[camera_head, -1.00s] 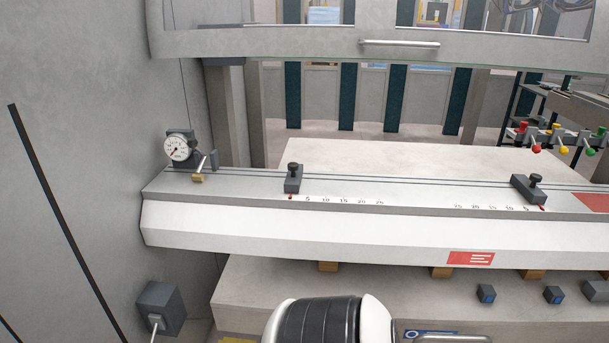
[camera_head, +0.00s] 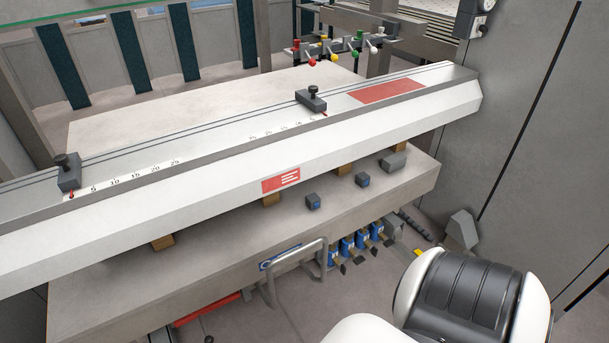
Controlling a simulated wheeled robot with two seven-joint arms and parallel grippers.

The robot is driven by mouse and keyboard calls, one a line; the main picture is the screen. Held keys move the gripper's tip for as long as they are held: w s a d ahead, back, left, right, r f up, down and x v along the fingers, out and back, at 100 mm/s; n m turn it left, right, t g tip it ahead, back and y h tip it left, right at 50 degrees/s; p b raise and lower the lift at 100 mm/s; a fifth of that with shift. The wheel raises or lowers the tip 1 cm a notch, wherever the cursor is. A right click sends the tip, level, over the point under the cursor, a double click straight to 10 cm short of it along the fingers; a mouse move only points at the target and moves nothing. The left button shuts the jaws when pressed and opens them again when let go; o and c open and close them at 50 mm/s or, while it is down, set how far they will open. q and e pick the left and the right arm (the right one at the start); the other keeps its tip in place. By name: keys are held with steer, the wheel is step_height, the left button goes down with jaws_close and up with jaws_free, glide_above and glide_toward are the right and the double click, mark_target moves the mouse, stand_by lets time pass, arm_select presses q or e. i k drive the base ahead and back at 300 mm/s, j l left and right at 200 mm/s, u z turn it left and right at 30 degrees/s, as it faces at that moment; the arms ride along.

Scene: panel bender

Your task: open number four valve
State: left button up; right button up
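A row of several blue valves (camera_head: 347,249) with dark handles sits low under the front of the machine, right of a grey bent handle (camera_head: 298,270). Their numbers are too small to read, so I cannot tell which is number four. Whether any valve is open or shut is also unclear. My arm's white and black link shows at the bottom right, below and right of the valves and apart from them in the picture. Neither of my grippers is in view.
The long white machine beam (camera_head: 215,213) crosses above the valves, with a grey ledge (camera_head: 230,240) beneath it. Coloured ball levers (camera_head: 334,58) stand behind. A grey wall (camera_head: 560,140) closes the right side. A dark grey block (camera_head: 462,229) stands near it. Floor shows below the valves.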

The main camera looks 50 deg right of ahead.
mark_target(387, 242)
steer(key=l+z, duration=0.1)
steer(key=z, duration=2.3)
steer(key=i+l+z, duration=0.3)
steer(key=i+l, duration=0.3)
steer(key=i, duration=0.05)
